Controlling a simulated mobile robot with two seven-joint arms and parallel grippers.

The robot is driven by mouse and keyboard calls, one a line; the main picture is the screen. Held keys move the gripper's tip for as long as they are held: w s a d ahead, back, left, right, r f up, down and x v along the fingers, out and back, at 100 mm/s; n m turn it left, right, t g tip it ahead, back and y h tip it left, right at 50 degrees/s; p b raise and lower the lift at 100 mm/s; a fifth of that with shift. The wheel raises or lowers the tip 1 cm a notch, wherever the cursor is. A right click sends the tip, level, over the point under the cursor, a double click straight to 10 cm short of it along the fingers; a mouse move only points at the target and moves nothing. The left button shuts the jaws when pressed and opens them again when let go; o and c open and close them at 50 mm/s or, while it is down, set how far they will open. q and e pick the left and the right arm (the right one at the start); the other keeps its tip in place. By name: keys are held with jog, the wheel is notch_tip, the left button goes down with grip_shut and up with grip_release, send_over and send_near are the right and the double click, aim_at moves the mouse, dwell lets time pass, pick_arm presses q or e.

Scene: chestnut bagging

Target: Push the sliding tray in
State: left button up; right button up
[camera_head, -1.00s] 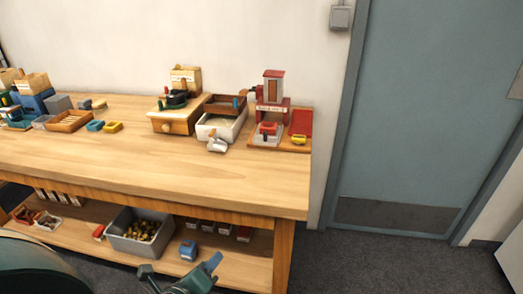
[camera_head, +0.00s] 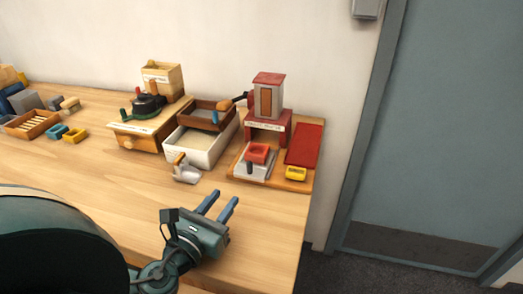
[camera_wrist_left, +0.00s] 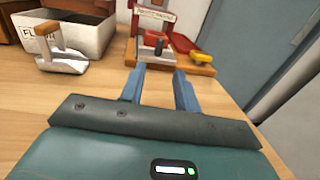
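The sliding tray (camera_head: 264,170) is a grey plate under the red press stand (camera_head: 268,126) on a wooden base at the bench's right end. It sticks out toward the front, with a red cup (camera_head: 258,152) and a dark knob (camera_head: 249,168) on it. The tray (camera_wrist_left: 146,52) also shows in the left wrist view, straight ahead beyond the fingers. My left gripper (camera_head: 222,199) is over the bench in front of the tray, apart from it. Its two blue fingers (camera_wrist_left: 159,76) are parted with nothing between them. My right gripper is not in view.
A white bin (camera_head: 203,149) with a scoop (camera_head: 186,174) in front stands left of the press. A yellow block (camera_head: 296,173) sits on the base's right front corner, near a red pad (camera_head: 304,145). The bench top (camera_head: 110,180) in front is clear.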

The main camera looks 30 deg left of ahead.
aim_at(248, 168)
pick_arm(q)
jog(key=shift+w+a, duration=0.1)
jog(key=shift+w, duration=0.7)
jog(key=w, duration=0.4)
jog(key=w+p, duration=0.1)
jog(key=w, duration=0.2)
jog(key=w+a, duration=0.1)
jog(key=w, duration=0.3)
jog(key=shift+w, duration=0.35)
jog(key=shift+c, duration=0.5)
grip_shut()
